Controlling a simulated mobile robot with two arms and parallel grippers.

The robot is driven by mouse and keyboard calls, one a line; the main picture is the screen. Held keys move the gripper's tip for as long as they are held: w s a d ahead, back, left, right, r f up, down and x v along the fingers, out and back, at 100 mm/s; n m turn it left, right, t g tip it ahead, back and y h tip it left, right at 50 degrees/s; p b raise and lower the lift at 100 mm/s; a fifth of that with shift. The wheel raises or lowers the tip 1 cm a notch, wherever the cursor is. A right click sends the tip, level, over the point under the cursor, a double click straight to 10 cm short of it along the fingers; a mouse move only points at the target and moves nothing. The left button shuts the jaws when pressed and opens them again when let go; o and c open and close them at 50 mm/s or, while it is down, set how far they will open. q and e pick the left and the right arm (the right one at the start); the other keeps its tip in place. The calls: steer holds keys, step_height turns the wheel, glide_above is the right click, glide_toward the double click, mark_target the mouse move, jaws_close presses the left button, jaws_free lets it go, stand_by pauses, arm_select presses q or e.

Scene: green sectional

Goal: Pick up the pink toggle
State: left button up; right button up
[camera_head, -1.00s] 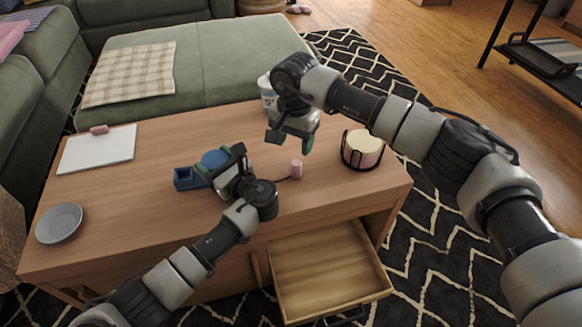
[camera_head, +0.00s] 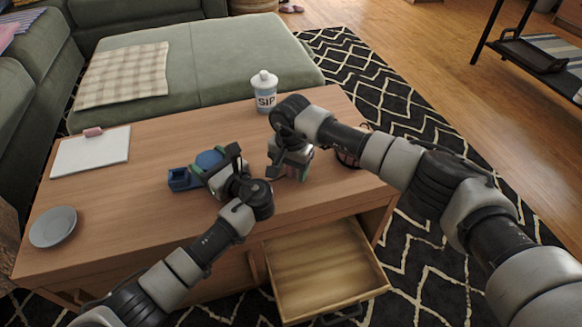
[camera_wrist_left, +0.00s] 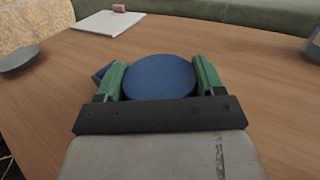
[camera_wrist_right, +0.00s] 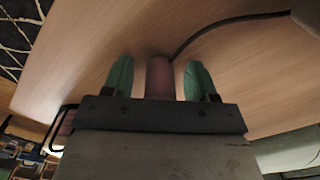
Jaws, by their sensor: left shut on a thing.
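The pink toggle (camera_wrist_right: 159,78) is a small upright cylinder with a dark cord at its base. In the right wrist view it stands between the green fingers of my right gripper (camera_wrist_right: 160,82), with a gap on each side. In the head view my right gripper (camera_head: 289,172) is low at the table and hides the toggle. My left gripper (camera_head: 218,162) is shut on a blue round object (camera_head: 208,158). The left wrist view shows its blue disc (camera_wrist_left: 159,77) between the fingers of my left gripper (camera_wrist_left: 160,85).
On the wooden table (camera_head: 120,200) are a white pad (camera_head: 90,152) with a pink block (camera_head: 92,132), a grey plate (camera_head: 53,227), a white SIP cup (camera_head: 264,92) and a dark wire holder (camera_head: 350,158) partly behind my right arm. A drawer (camera_head: 322,268) stands open at the front.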

steer(key=c, duration=1)
steer(key=shift+r, duration=0.15)
step_height(320, 180, up, 10)
steer(key=shift+f, duration=0.1)
